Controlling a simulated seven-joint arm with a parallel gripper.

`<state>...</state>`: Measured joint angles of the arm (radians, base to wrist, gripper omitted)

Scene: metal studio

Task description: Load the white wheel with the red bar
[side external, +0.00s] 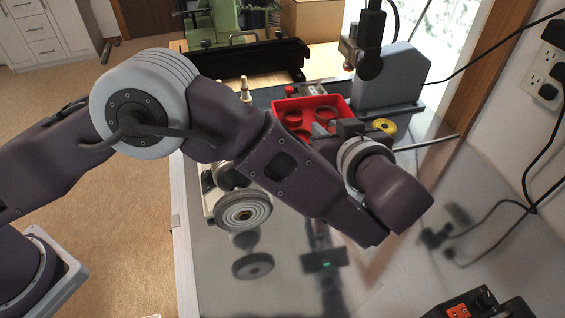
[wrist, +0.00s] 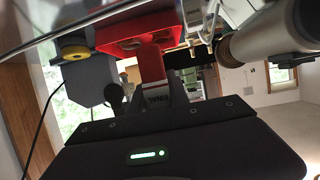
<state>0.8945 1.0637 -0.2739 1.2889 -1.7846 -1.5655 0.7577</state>
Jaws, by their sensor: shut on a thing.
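A pale wheel with concentric rings (side external: 243,213), likely the white wheel, stands at the lower left of the bench in the side view, on a machine partly hidden by my arm. In the wrist view, my gripper (wrist: 155,88) is shut on the red bar (wrist: 151,63), which sticks out beyond the fingers with the red tray behind it. In the side view my arm hides most of the gripper and the bar. The gripper is beside the tray, up and right of the wheel. Whether the bar touches the tray is unclear.
A red tray (side external: 338,101) with round recesses is at the back of the shiny bench. A yellow ring (side external: 384,127) and a grey machine (side external: 392,78) are to its right. A long black box (side external: 245,62) is behind. The bench's front right is mostly clear, with a red-and-black box (side external: 468,306) at the edge.

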